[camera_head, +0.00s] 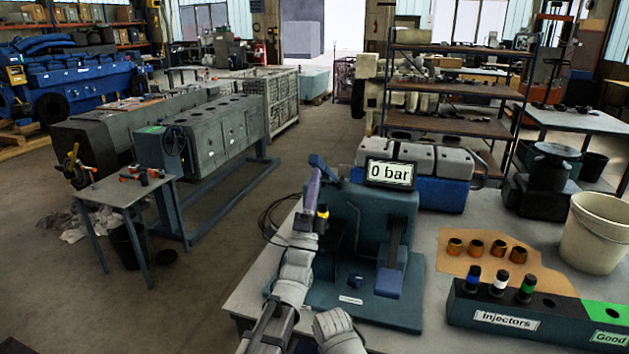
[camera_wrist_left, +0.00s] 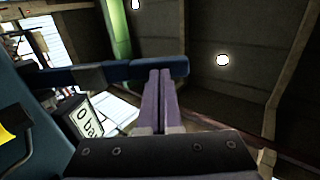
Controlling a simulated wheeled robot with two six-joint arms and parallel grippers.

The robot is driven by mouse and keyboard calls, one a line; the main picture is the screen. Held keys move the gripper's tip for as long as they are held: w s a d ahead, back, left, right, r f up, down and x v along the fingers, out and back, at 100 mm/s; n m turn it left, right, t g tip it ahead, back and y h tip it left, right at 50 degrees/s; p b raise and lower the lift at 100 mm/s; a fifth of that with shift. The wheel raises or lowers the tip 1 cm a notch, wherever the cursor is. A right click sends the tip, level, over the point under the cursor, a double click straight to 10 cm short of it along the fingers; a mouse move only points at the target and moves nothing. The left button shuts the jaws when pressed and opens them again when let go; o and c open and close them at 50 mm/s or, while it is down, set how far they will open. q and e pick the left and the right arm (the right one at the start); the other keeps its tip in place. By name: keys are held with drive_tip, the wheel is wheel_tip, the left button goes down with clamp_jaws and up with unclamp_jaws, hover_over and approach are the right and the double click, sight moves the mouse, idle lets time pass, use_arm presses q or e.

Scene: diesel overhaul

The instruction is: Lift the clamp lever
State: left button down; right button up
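The clamp lever is a dark blue bar (camera_head: 322,162) at the top left of the blue-green test stand (camera_head: 345,225). In the left wrist view the lever (camera_wrist_left: 110,72) runs across the picture. My left gripper (camera_head: 316,172) has purple fingers that point up at the lever. In the left wrist view its fingers (camera_wrist_left: 160,74) lie side by side, shut, with their tips at the lever's lower edge. I cannot tell whether they touch it. A black injector with a yellow band (camera_head: 322,217) stands in the test stand beside the gripper. My right gripper is not in view.
A display reading "0 bar" (camera_head: 390,173) tops the stand; it also shows in the left wrist view (camera_wrist_left: 90,118). On the right are an injector rack (camera_head: 510,321), several copper-coloured rings on cardboard (camera_head: 447,265) and a white bucket (camera_head: 597,235). An engine head (camera_head: 440,190) stands behind.

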sight(315, 166)
use_arm(q)
drive_tip(key=r+p, duration=0.1)
drive_tip(key=p, duration=0.1)
drive_tip(key=w+r+g+p, duration=0.1)
drive_tip(key=r+p, duration=0.1)
drive_tip(key=p, duration=0.1)
drive_tip(key=w+r+g+p, duration=0.1)
drive_tip(key=r+p, duration=0.1)
drive_tip(key=shift+w+d+r+y+p, duration=0.15)
drive_tip(key=shift+d+r+y+p, duration=0.1)
drive_tip(key=shift+d+y+p, duration=0.15)
drive_tip(key=w+r+g+p, duration=0.1)
drive_tip(key=p, duration=0.2)
drive_tip(key=w+d+r+g+p, duration=0.1)
drive_tip(key=w+r+p, duration=0.1)
drive_tip(key=p, duration=0.1)
drive_tip(key=w+r+g+y+p, duration=0.1)
drive_tip(key=p, duration=0.3)
drive_tip(key=shift+w+d+r+g, duration=0.15)
drive_tip(key=shift+w+d+g, duration=0.1)
drive_tip(key=shift+w+g, duration=0.15)
drive_tip(key=w+d+r+g+p, duration=0.1)
drive_tip(key=w+d+r+p, duration=0.1)
drive_tip(key=w, duration=0.7)
drive_tip(key=shift+d+y+p, duration=0.3)
drive_tip(key=shift+d+p, duration=0.15)
drive_tip(key=shift+p, duration=0.6)
